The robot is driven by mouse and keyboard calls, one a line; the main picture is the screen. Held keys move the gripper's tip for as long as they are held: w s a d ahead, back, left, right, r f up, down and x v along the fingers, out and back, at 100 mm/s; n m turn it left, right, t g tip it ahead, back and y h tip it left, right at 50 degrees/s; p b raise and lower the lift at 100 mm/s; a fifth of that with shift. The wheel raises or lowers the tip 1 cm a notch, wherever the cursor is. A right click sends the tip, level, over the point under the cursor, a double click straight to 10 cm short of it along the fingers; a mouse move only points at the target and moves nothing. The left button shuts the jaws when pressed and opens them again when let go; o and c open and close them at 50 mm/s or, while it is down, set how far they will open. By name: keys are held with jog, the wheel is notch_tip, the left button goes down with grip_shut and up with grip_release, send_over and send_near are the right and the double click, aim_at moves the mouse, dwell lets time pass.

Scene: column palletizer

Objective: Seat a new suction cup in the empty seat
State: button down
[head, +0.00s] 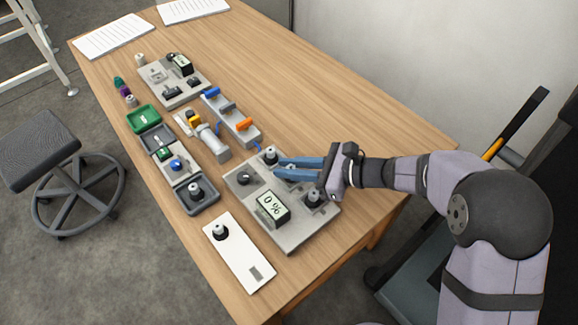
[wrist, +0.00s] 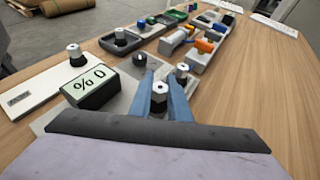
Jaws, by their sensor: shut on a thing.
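My gripper (head: 277,168) reaches from the right over the grey station plate (head: 292,240), its blue fingers pointing left. In the wrist view, the fingers (wrist: 160,80) are shut on a dark suction cup with a pale metal top (wrist: 159,92). I cannot tell whether the held cup touches the plate. Another cup (head: 270,155) stands upright on the plate just beyond the fingertips; it also shows in the wrist view (wrist: 182,74). One more cup (head: 313,198) stands on the plate beside the gripper. The empty seat cannot be made out; the gripper covers part of the plate.
A display reading 0 % (head: 271,209) and a dark knob (head: 245,178) are on the plate. A white card (head: 248,262) and a dark tray (head: 210,205) each bear a cup. A rail with coloured handles (head: 228,108) lies behind. The table's right back is clear.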

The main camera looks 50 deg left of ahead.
jog(key=shift+f+b, duration=0.5)
jog(key=shift+f, duration=0.1)
jog(key=c, duration=1.9)
grip_release()
jog(key=shift+c, duration=0.2)
jog(key=shift+p+v, duration=1.95)
jog(key=shift+v, duration=2.6)
jog(key=shift+p+v, duration=0.3)
jog(key=shift+v, duration=0.55)
jog(key=shift+r, duration=0.1)
jog(key=shift+d, duration=0.15)
